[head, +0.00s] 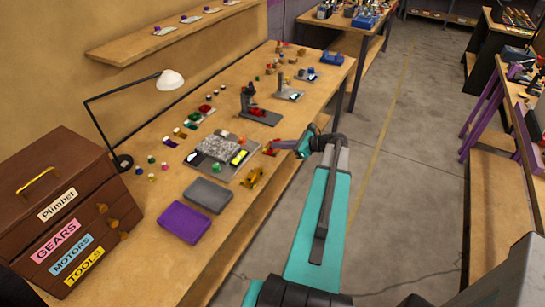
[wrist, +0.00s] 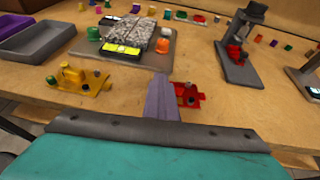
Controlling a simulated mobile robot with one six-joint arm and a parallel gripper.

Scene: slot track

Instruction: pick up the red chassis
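The red chassis (head: 267,148) lies near the front edge of the workbench, to the right of a grey board. It also shows in the wrist view (wrist: 188,95), just right of my gripper's grey-purple finger part (wrist: 163,102), which hides some of its left side. In the head view my gripper (head: 281,146) points left at the chassis, very close to it. I cannot tell whether they touch. The finger gap does not show clearly.
A yellow chassis (head: 251,177) lies nearer along the front edge. The grey board (head: 222,172) bears a grey speckled block. A black press (head: 248,100) with another red part stands farther along. Purple (head: 184,222) and grey (head: 207,194) trays lie nearer. Small coloured parts lie behind.

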